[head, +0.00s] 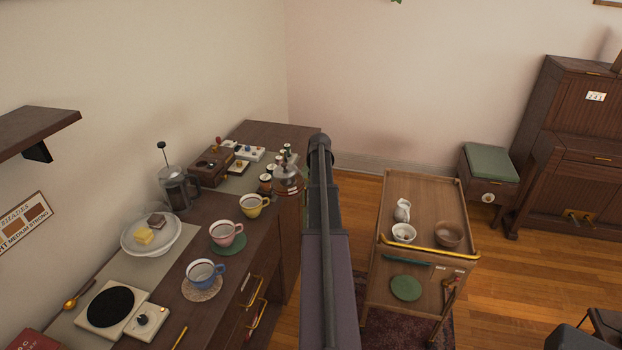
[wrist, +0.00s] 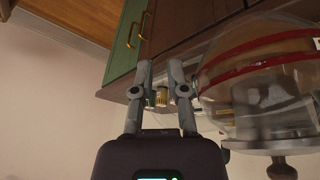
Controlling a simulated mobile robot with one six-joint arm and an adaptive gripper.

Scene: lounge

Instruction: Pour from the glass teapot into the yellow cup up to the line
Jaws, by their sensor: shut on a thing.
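The glass teapot (head: 289,172) is at the far right of the counter, beside my arm; it has a red band. In the wrist view the teapot (wrist: 262,85) fills the right side, picture inverted, its dark knob low in the frame. My gripper (wrist: 160,70) is shut on the teapot, though the exact grip point is unclear; in the head view my arm hides it. The yellow cup (head: 252,206) stands upright on the counter, left of and nearer than the teapot. Its fill line and contents are too small to read.
A pink cup (head: 226,234) and a blue cup (head: 204,274) stand nearer on the counter. A French press (head: 178,190), cake stand (head: 150,236) and wooden box (head: 210,166) are behind. A wooden trolley (head: 447,205) with bowls stands right of my arm.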

